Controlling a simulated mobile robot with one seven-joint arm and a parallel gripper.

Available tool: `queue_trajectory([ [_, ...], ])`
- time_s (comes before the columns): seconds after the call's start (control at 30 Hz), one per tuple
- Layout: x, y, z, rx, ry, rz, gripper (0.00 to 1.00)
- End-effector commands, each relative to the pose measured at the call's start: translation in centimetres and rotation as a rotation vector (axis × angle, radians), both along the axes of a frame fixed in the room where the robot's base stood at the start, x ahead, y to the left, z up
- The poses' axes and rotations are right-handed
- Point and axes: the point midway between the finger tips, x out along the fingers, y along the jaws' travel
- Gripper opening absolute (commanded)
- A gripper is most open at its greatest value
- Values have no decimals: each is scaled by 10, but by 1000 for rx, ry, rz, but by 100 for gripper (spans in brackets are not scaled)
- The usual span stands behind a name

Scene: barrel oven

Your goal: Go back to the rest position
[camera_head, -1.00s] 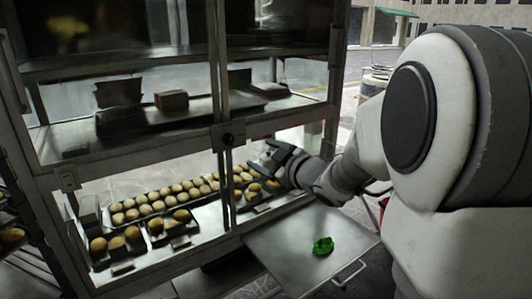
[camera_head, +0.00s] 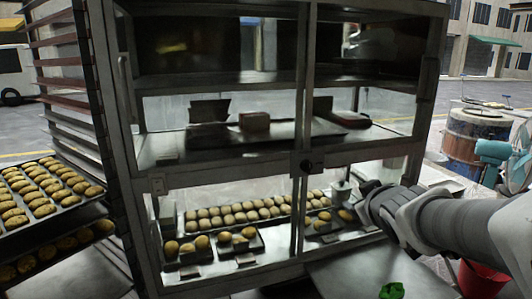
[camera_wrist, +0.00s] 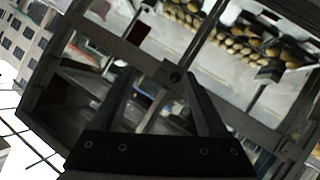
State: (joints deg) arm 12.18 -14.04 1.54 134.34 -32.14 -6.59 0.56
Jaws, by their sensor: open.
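My gripper (camera_head: 366,194) is at the right side of the glass display cabinet (camera_head: 303,165) in the head view, in front of its lower shelf. In the wrist view my gripper (camera_wrist: 165,82) has its two dark fingers spread apart with nothing between them. In the head view that latch (camera_head: 307,166) sits on the middle post. A crumpled green thing (camera_head: 391,290) lies on the metal side table (camera_head: 345,272) below my arm.
Rows of buns (camera_head: 248,211) fill trays on the cabinet's lower shelf. A rack with bun trays (camera_head: 45,200) stands at the left. A rusty barrel (camera_head: 473,142) and a red bucket (camera_head: 482,280) are at the right. A teal object (camera_head: 493,150) is near the barrel.

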Motion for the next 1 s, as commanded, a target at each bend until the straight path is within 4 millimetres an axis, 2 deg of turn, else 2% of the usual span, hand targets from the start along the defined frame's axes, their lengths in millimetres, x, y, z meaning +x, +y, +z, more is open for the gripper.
queue_trajectory([
  [0.07, -26, 3, -1, 42, 58, -64, 76],
  [0.27, -102, 16, -23, 189, 250, -202, 76],
  [0.53, -211, 63, -58, 397, 544, -250, 76],
  [0.6, -234, 75, -58, 437, 614, -243, 76],
  [0.63, -231, 73, -41, 433, 610, -247, 76],
  [1.0, -229, 71, 51, 428, 607, -251, 76],
])
